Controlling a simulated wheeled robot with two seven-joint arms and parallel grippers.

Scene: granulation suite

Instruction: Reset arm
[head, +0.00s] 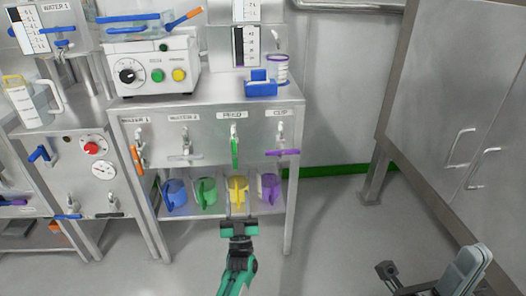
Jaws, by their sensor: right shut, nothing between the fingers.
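My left gripper (238,212), on a teal and black arm, is low in front of the bench, just below the yellow jug in the picture. Its two thin fingers look apart, with nothing clear between them. My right gripper (386,270) is at the lower right over the grey floor, away from the bench and the cabinet. It is shut and empty. Part of my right arm runs off the bottom right corner.
A steel bench (205,118) has labelled taps, with blue, green, yellow (238,190) and purple jugs on its lower shelf. A white control box (152,67) and a blue holder (258,88) stand on top. A steel cabinet (455,110) is at right. Floor between is clear.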

